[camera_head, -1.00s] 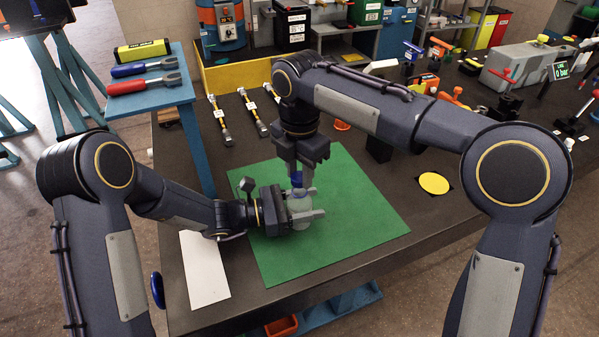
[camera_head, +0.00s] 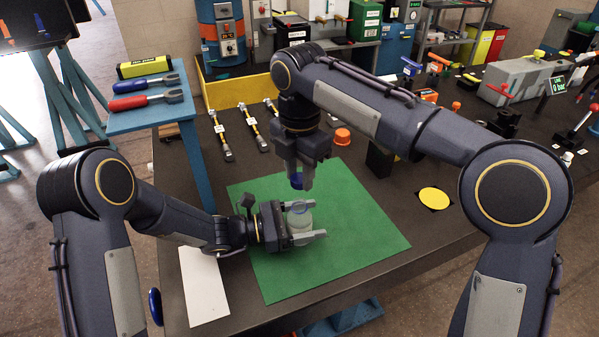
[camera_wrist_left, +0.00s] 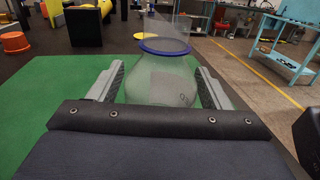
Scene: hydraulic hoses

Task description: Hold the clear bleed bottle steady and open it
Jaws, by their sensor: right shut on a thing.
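The clear bleed bottle (camera_head: 300,218) stands upright over the green mat (camera_head: 350,245). My left gripper (camera_head: 308,232) has its fingers around its body from the left. In the left wrist view the bottle (camera_wrist_left: 163,78) sits close between both fingers (camera_wrist_left: 160,88), with a blue ring around its upper part. My right gripper (camera_head: 297,180) points down above the bottle, shut on a small blue cap (camera_head: 296,181), which is apart from the bottle in the head view. The cap is mostly hidden by the fingers.
A white sheet (camera_head: 204,285) lies left of the mat. Several hoses (camera_head: 221,138) lie behind it. An orange cap (camera_head: 342,136), a black block (camera_head: 380,160) and a yellow disc (camera_head: 434,198) are at the right. The mat's right part is clear.

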